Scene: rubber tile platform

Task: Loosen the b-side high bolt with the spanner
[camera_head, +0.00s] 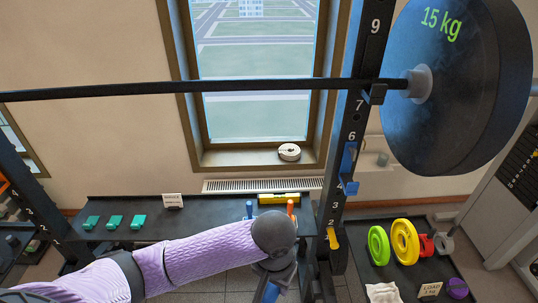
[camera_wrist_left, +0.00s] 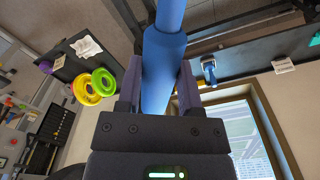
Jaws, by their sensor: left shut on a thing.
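My left gripper (camera_head: 274,272), at the end of the purple-sleeved arm, is low in the head view, left of the numbered black upright (camera_head: 345,130). In the left wrist view its fingers (camera_wrist_left: 158,92) are shut on a thick blue handle (camera_wrist_left: 164,65). This looks like the spanner, but its working end does not show clearly. A bit of blue also shows below the gripper in the head view (camera_head: 270,293). I cannot pick out the b-side high bolt for certain. My right gripper is not in view.
A barbell (camera_head: 200,90) crosses above, with a 15 kg plate (camera_head: 455,85) at right. A blue fitting (camera_head: 348,168) and yellow pin (camera_head: 332,238) sit on the upright. A dark bench (camera_head: 190,230) holds teal blocks (camera_head: 114,221). A tray at right carries green and yellow rings (camera_head: 404,241).

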